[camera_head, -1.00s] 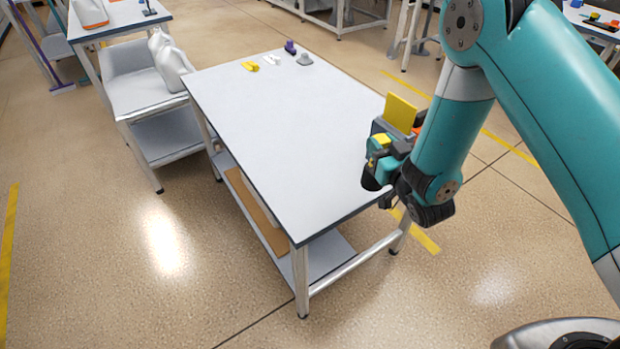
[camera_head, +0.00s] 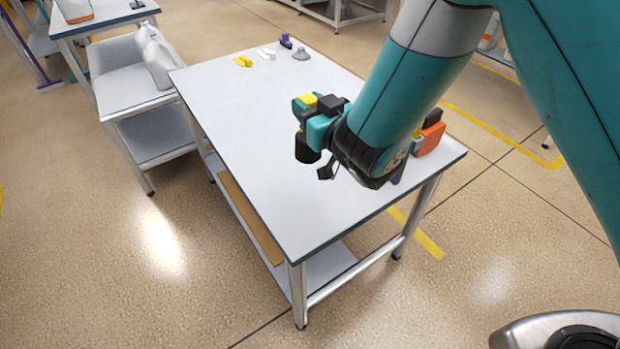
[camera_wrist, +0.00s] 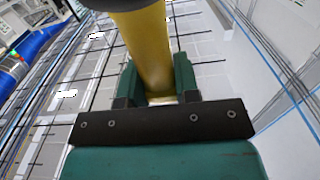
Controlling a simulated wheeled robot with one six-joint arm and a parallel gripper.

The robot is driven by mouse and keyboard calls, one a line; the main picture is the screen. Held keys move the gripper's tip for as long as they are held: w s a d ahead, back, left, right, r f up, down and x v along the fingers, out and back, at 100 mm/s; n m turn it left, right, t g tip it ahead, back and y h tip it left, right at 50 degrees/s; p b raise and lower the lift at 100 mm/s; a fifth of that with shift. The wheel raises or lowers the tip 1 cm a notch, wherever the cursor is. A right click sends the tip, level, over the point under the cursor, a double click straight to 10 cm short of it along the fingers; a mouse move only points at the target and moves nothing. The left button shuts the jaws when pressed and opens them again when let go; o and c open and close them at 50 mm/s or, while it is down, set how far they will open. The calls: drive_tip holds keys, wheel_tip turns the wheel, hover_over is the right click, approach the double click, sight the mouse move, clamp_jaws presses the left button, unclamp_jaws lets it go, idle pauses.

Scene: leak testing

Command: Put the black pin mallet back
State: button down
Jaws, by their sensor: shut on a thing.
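My gripper (camera_wrist: 157,78) is shut on the yellow handle of the mallet (camera_wrist: 150,45) in the wrist view. The handle stands between the two teal fingers, and a dark head (camera_wrist: 112,4) shows at the top edge, mostly cut off. In the head view my gripper (camera_head: 315,122) is over the right part of the white table (camera_head: 250,130). A small yellow part shows there, but the mallet's outline is hard to tell from the gripper's dark parts. No place for the mallet is clearly seen.
An orange and black object (camera_head: 431,137) is at the table's right edge, partly behind my arm. Yellow (camera_head: 243,61), white (camera_head: 266,53), purple (camera_head: 286,41) and grey (camera_head: 301,54) items lie at the far end. A lower cart with white jugs (camera_head: 156,60) stands left. The table's left half is clear.

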wheel_tip(320, 180, down, 10)
drive_tip(key=b, duration=0.6)
drive_tip(key=shift+d+r, duration=0.1)
drive_tip(key=shift+f, duration=2.5)
drive_tip(key=shift+f+b, duration=0.15)
drive_tip(key=shift+b, duration=0.3)
drive_tip(key=c, duration=0.8)
unclamp_jaws()
drive_tip(key=shift+c, duration=0.2)
